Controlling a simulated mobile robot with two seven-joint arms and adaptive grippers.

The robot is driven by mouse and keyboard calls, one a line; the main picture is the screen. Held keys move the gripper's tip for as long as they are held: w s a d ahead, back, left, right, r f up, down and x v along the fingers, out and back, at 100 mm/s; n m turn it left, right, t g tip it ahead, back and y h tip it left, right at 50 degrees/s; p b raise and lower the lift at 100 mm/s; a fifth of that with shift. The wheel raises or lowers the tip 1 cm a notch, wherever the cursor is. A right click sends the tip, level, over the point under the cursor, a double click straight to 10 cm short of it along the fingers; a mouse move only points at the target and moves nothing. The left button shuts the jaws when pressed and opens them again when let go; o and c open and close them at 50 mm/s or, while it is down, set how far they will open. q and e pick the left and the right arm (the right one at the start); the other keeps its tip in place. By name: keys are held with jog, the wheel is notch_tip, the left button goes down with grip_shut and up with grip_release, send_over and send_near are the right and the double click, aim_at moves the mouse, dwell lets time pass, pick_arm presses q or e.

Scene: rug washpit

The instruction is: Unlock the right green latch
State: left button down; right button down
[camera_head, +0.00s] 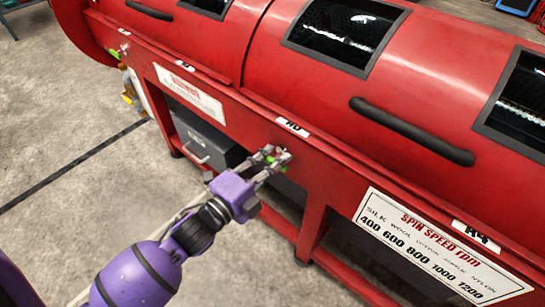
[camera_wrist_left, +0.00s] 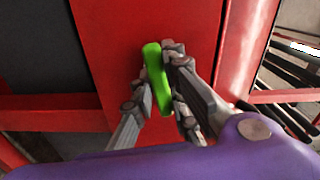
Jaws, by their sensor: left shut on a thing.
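The green latch (camera_head: 271,160) sits on the front beam of the red machine, below a small white label. In the left wrist view the green latch (camera_wrist_left: 156,78) is a bright, slightly tilted bar between the fingers. My left gripper (camera_head: 276,158) is shut on this latch, and its fingers hide part of it. The left gripper (camera_wrist_left: 160,95) also shows in the wrist view, with one finger on each side of the green bar. Another green latch (camera_head: 115,54) is at the far left of the same beam, apart from my gripper. My right gripper is not in view.
The red machine (camera_head: 245,85) fills the right and back, with dark windows and black handles (camera_head: 410,130). A grey box (camera_head: 205,140) stands under the beam, left of my gripper. A spin speed sign (camera_head: 430,250) is at lower right. The concrete floor (camera_head: 60,120) at left is clear.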

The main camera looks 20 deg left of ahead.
pick_arm(q)
jog(key=n+p, duration=0.4)
jog(key=shift+r+n, duration=0.25)
jog(key=shift+n, duration=0.05)
jog(key=n+p, duration=0.2)
jog(key=shift+n+p, duration=0.75)
jog(key=shift+n, duration=0.15)
jog(key=shift+f+n+p, duration=0.1)
jog(key=shift+n+p, duration=0.5)
jog(key=shift+n, duration=0.2)
jog(key=n+p, duration=0.1)
jog(key=n, duration=0.2)
jog(key=shift+f+p, duration=0.1)
jog(key=shift+p, duration=0.25)
jog(key=shift+n+p, duration=0.45)
jog(key=shift+n, duration=0.95)
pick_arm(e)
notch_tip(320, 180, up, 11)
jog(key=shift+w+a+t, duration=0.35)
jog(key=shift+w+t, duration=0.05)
pick_arm(q)
jog(key=shift+f, duration=0.1)
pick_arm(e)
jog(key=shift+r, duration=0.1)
pick_arm(q)
jog(key=c, duration=1.7)
grip_release()
